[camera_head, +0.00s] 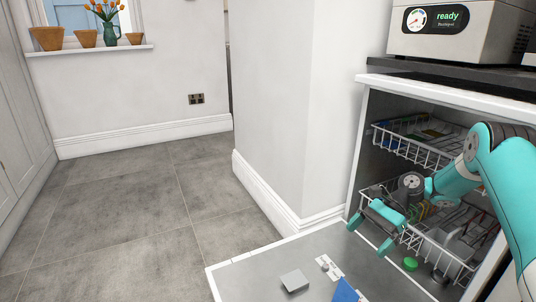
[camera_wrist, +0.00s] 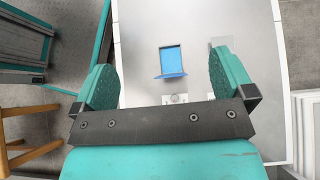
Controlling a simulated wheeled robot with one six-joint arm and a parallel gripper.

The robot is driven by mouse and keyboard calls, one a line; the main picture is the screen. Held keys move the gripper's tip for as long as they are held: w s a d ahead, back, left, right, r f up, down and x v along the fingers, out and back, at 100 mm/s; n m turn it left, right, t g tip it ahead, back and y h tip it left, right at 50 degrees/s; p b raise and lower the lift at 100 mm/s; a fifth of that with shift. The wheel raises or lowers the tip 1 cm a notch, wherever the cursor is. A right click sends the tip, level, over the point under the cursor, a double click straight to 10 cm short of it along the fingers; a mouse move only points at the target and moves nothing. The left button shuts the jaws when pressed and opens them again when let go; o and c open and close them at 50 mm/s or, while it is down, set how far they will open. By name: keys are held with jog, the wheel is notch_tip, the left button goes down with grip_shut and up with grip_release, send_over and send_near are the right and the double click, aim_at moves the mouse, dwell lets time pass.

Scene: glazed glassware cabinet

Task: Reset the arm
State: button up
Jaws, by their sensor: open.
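My teal arm (camera_head: 512,180) reaches in from the right, bent in front of the open dishwasher. My gripper (camera_head: 370,235) is over the inner end of the lowered dishwasher door (camera_head: 250,270), close to the lower rack (camera_head: 455,262). In the wrist view my gripper (camera_wrist: 162,64) has its two fingers wide apart with nothing between them. Beyond the fingers, the door (camera_wrist: 145,35) shows with a blue tray-like item (camera_wrist: 171,60) on it. The blue item is partly cut off at the bottom of the head view (camera_head: 346,291).
A grey block (camera_head: 294,281), a green round piece (camera_head: 410,264) and a dark round piece (camera_head: 440,276) are on or near the door. The upper rack (camera_head: 420,145) is above. A white wall corner (camera_head: 305,120) stands left of the dishwasher. The tiled floor (camera_head: 120,215) is clear.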

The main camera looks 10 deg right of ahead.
jog(key=s+a+r+n+h, duration=0.1)
jog(key=s+a+r+n, duration=0.25)
jog(key=a+r, duration=0.2)
jog(key=s+a+r+n+t+h, duration=0.1)
jog(key=s+a+r+n+h, duration=0.1)
jog(key=a+r+n, duration=0.4)
jog(key=s+a+r+n+h, duration=0.1)
jog(key=s+a+r, duration=0.1)
jog(key=a+r, duration=0.35)
jog(key=s+a+r+n+t+h, duration=0.1)
jog(key=s+r+n, duration=0.3)
jog(key=s, duration=0.6)
jog(key=s+a+r+n+t+h, duration=0.1)
jog(key=s+r+n, duration=0.1)
jog(key=s+n, duration=0.6)
notch_tip(320, 180, up, 36)
jog(key=s+m+p, duration=0.1)
jog(key=p, duration=3.5)
jog(key=shift+a+p, duration=0.15)
jog(key=shift+p, duration=0.15)
